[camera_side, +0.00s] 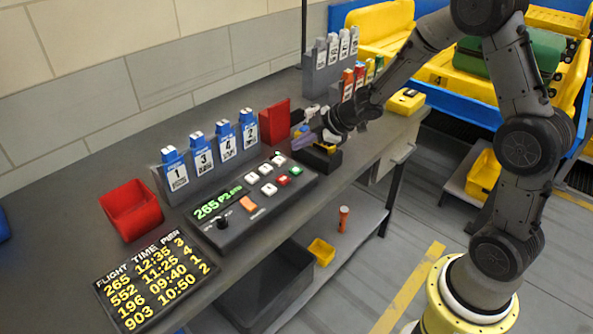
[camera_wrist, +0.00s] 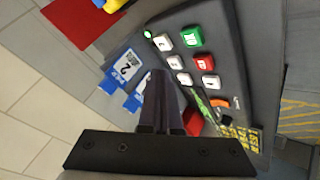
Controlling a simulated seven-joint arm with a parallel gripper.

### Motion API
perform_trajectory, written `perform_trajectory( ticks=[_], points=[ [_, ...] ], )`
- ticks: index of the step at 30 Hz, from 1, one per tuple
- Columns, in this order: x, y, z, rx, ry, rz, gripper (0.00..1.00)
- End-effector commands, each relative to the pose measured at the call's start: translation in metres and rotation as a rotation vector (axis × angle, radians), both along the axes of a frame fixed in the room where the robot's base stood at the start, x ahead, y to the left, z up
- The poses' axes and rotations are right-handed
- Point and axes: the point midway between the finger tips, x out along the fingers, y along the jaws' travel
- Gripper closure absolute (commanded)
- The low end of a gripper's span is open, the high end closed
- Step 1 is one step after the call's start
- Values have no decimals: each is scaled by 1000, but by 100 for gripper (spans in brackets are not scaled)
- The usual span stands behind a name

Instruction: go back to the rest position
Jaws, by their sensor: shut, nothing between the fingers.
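My gripper (camera_side: 301,143) is at the end of my arm, low over the bench near the far end of the button panel (camera_side: 262,200). In the wrist view my gripper's two dark fingers (camera_wrist: 160,95) lie close together with nothing between them. The panel, with white, green and red buttons, also shows in the wrist view (camera_wrist: 222,60), beyond the fingers. I cannot tell whether the fingertips touch anything.
A rack of numbered blue-topped cards (camera_side: 212,160) stands behind the panel. A red upright plate (camera_side: 274,122) is close to my gripper. A red bin (camera_side: 131,209) and a flight board (camera_side: 155,280) are at the left. A second card rack (camera_side: 320,75) and yellow trays (camera_side: 380,32) are farther back.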

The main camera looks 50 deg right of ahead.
Motion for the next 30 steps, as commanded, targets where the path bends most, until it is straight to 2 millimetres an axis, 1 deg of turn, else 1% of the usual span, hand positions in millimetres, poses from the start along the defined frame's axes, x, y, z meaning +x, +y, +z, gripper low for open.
perform_trajectory(
  ticks=[2,4,5,6,8,9,11,12,14,15,17,18,20,21,23,24,26,27,30],
  points=[
    [2,5,10,-4,-20,10,100],
    [5,11,32,-15,-63,24,100],
    [5,14,45,-20,-89,30,100],
    [4,20,66,-23,-130,34,100],
    [-1,26,100,-24,-188,18,100],
    [-7,28,122,-25,-222,-8,100],
    [-21,28,152,-20,-262,-63,100],
    [-32,27,169,-13,-280,-106,100],
    [-51,24,190,5,-299,-177,100],
    [-66,21,202,22,-306,-228,100],
    [-91,18,216,56,-306,-305,100],
    [-109,16,222,84,-300,-357,100],
    [-139,13,225,134,-275,-437,100],
    [-160,13,224,173,-249,-489,100],
    [-193,14,217,239,-191,-566,100],
    [-215,17,208,285,-140,-612,100],
    [-244,22,192,345,-55,-671,100],
    [-262,27,181,378,7,-704,100],
    [-294,38,155,433,161,-768,100]
  ],
)
